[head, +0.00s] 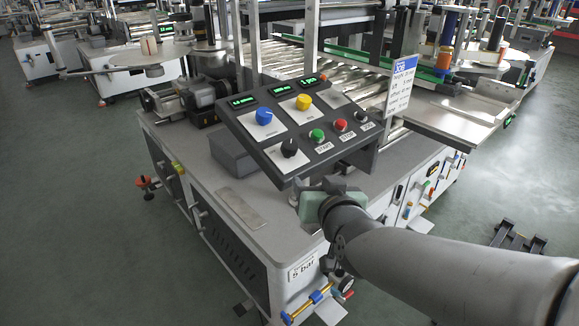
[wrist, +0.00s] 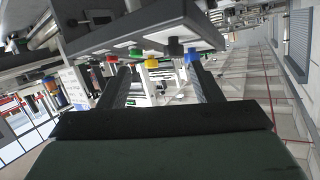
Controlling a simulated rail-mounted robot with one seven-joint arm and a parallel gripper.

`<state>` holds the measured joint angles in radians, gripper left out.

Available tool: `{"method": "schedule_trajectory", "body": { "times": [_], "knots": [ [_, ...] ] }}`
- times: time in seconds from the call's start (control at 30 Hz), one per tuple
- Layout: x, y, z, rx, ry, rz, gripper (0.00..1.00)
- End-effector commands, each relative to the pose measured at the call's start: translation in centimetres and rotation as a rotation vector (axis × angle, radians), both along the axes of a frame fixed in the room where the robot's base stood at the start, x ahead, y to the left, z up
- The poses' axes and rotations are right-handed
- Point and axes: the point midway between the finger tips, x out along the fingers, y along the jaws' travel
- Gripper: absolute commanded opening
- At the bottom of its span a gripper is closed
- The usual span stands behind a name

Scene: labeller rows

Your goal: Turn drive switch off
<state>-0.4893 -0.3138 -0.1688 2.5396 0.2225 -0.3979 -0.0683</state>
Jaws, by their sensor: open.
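The sloped dark control panel (head: 318,150) stands on the near machine's table. A black knob (head: 289,147) sits at its lower left corner and looks like a rotary switch; its label is too small to read. It seems to show also in the wrist view (wrist: 175,47), near the panel's edge. My gripper (head: 298,190) is below and in front of the panel's lower edge, partly hidden by my wrist. In the wrist view my gripper (wrist: 159,66) has its two fingers wide apart with nothing between them, pointing toward the panel. No contact with the knob is visible.
Close to the black knob are a blue knob (head: 264,117), a yellow knob (head: 303,102), a green button (head: 317,135) and a red button (head: 341,126). A job sign (head: 400,85) stands right of the panel. The table's front left (head: 200,180) is mostly clear.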

Motion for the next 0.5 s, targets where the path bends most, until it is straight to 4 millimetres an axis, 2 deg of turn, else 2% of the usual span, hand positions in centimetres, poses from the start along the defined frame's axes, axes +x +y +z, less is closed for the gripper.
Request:
{"method": "schedule_trajectory", "body": {
  "times": [0.03, 0.2, 0.37, 0.5],
  "knots": [
    [0.1, 0.9, -2.0, 0.018, -0.066, 0.006, 0.59],
    [0.3, 2.0, -1.4, 0.062, -0.224, -0.004, 0.59],
    [0.5, 2.3, -0.5, 0.072, -0.264, -0.01, 0.59],
    [1.4, 2.4, 0.0, 0.069, -0.261, -0.013, 0.59]
  ]
}}
